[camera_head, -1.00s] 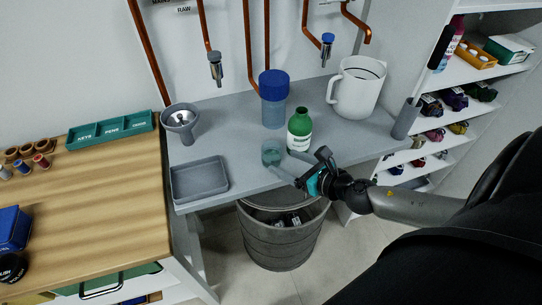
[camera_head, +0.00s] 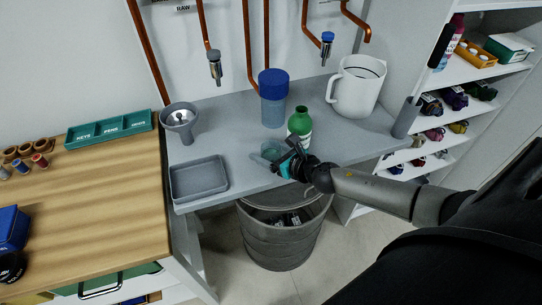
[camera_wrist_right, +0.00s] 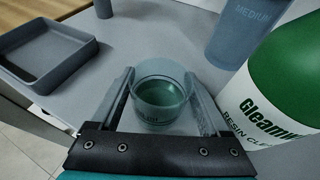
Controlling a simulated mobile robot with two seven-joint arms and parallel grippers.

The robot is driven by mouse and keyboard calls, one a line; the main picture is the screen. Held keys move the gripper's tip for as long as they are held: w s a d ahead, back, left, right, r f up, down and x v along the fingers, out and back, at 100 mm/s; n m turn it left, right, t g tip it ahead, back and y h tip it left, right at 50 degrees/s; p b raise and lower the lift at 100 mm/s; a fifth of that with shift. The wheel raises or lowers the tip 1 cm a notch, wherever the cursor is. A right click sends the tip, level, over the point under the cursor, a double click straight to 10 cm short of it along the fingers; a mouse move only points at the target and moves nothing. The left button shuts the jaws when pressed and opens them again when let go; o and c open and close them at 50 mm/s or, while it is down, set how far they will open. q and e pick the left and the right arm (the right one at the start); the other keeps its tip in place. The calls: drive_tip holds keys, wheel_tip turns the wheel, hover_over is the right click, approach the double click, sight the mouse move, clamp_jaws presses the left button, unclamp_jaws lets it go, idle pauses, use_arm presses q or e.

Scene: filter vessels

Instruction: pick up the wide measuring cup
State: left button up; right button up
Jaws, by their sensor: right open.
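The wide measuring cup is a short, clear, greenish cup (camera_head: 270,149) standing upright near the front edge of the grey counter. In the right wrist view the cup (camera_wrist_right: 160,97) sits between the two fingers of my right gripper (camera_wrist_right: 162,100). In the head view my right gripper (camera_head: 279,158) reaches in low from the right and partly covers the cup. Its jaws are open, with a finger on each side of the cup; whether either finger touches it I cannot tell. My left gripper is not in view.
A green bottle (camera_head: 300,122) stands close beside the cup, to the right. A blue-lidded container (camera_head: 273,98) is behind, and a white jug (camera_head: 357,87) at the back right. A grey tray (camera_head: 199,179) and a funnel (camera_head: 180,121) are left. A bin (camera_head: 282,241) stands below.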

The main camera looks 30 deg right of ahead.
drive_tip(key=shift+w+a+f, duration=0.15)
drive_tip(key=shift+w+f, duration=0.15)
drive_tip(key=shift+w, duration=0.3)
drive_tip(key=c, duration=1.2)
